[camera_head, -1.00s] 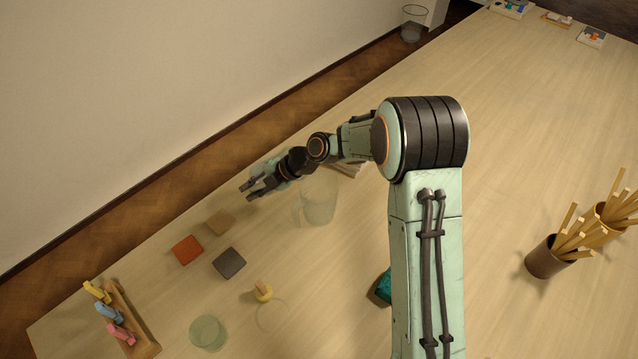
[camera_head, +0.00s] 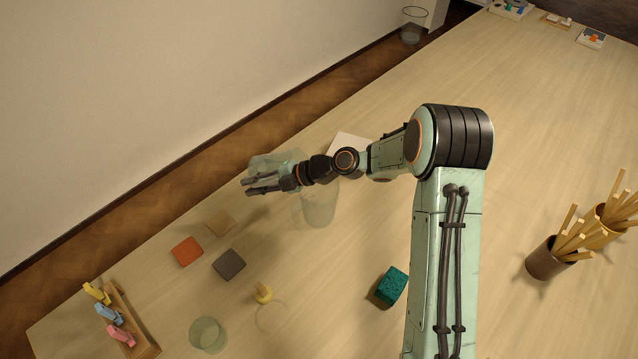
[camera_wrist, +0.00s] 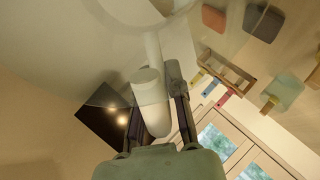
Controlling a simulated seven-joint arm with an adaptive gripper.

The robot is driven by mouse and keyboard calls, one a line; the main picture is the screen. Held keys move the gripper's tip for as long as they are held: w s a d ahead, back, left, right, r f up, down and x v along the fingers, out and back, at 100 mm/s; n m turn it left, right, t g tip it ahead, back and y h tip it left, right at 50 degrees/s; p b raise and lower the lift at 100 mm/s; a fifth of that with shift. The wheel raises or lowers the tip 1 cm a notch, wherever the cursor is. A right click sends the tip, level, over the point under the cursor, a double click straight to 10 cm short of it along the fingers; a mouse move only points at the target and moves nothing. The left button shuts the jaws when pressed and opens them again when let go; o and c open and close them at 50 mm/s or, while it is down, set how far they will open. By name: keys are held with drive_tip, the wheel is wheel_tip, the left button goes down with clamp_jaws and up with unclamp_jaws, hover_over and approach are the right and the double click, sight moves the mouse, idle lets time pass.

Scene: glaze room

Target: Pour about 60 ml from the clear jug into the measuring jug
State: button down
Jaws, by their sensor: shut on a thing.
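My gripper (camera_head: 262,186) is shut on the pale handle (camera_wrist: 150,95) of the clear jug, seen between the fingers in the wrist view. The see-through body of the clear jug (camera_head: 272,161) shows beside the fingers in the head view, held above the table; it looks tilted, though its outline is faint. A clear vessel that appears to be the measuring jug (camera_head: 319,205) stands upright on the table, right of and below my gripper in the picture. I cannot make out the liquid level in either jug.
Orange (camera_head: 187,251), tan (camera_head: 220,222) and dark grey (camera_head: 229,264) tiles lie nearby. Pots of sticks (camera_head: 548,260) are right.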

sight(266, 181)
drive_tip(key=shift+d+r+y, duration=0.25)
drive_tip(key=shift+r+y, duration=0.15)
drive_tip(key=shift+y, duration=0.1)
drive_tip(key=shift+d+r, duration=0.1)
drive_tip(key=shift+r, duration=0.05)
drive_tip(key=shift+s+d+r+y+b, duration=0.15)
drive_tip(key=shift+d+r+y+b, duration=0.4)
drive_tip(key=shift+d+y+b, duration=0.55)
idle(1.2)
drive_tip(key=a+f+h, duration=0.3)
drive_tip(key=h, duration=0.1)
drive_tip(key=shift+a, duration=0.2)
drive_tip(key=shift+w+a+f+g+h, duration=0.15)
drive_tip(key=shift+f+h, duration=0.2)
drive_tip(key=shift+h, duration=0.25)
drive_tip(key=shift+w+f+g+h, duration=0.15)
drive_tip(key=shift+f+h, duration=0.15)
drive_tip(key=shift+h, duration=0.3)
drive_tip(key=shift+s, duration=0.1)
idle(0.4)
